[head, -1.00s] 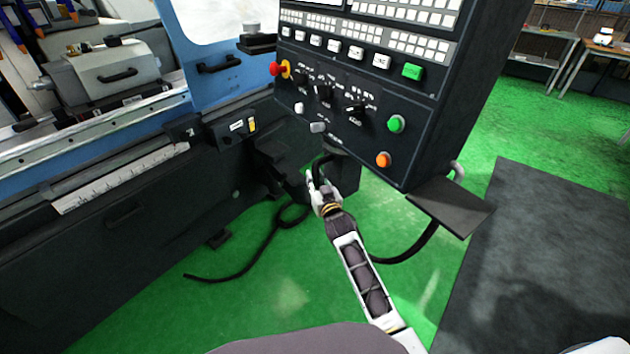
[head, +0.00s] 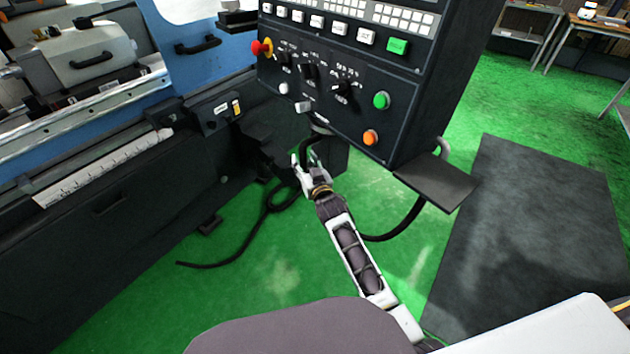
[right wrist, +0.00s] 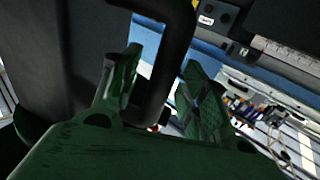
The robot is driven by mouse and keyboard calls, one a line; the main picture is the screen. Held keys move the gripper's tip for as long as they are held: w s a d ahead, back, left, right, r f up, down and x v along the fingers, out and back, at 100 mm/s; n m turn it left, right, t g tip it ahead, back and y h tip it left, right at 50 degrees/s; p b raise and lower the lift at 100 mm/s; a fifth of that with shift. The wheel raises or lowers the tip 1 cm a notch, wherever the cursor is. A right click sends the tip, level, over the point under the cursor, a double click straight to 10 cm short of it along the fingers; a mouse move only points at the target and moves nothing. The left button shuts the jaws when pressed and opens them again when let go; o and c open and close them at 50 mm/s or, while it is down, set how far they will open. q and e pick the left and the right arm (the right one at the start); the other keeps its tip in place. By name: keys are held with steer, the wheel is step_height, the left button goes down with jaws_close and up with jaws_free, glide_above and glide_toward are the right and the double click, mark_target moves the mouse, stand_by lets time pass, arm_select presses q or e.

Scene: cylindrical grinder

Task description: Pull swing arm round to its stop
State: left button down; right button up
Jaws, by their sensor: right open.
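The dark control panel (head: 330,100), with buttons and knobs, hangs in front of the machine. The arm that carries it is not clearly visible. A black handle (right wrist: 172,75) shows as a bent bar in the right wrist view. In the head view it is a small dark loop under the panel's lower left edge, partly hidden. My right gripper (head: 305,166) is just below that edge. In the right wrist view the same gripper (right wrist: 160,62) has its fingers apart, with the handle between them. Contact cannot be told. My left gripper is not in view.
The grinder (head: 100,180) fills the left side. A dark flat plate (head: 437,182) juts out under the panel's right end. A black cable (head: 235,245) lies on the green floor and another hangs below the panel. A dark mat (head: 530,230) lies at right.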

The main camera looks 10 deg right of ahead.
steer(key=s+d, duration=0.1)
steer(key=s, duration=1)
steer(key=shift+d, duration=0.2)
stand_by(0.7)
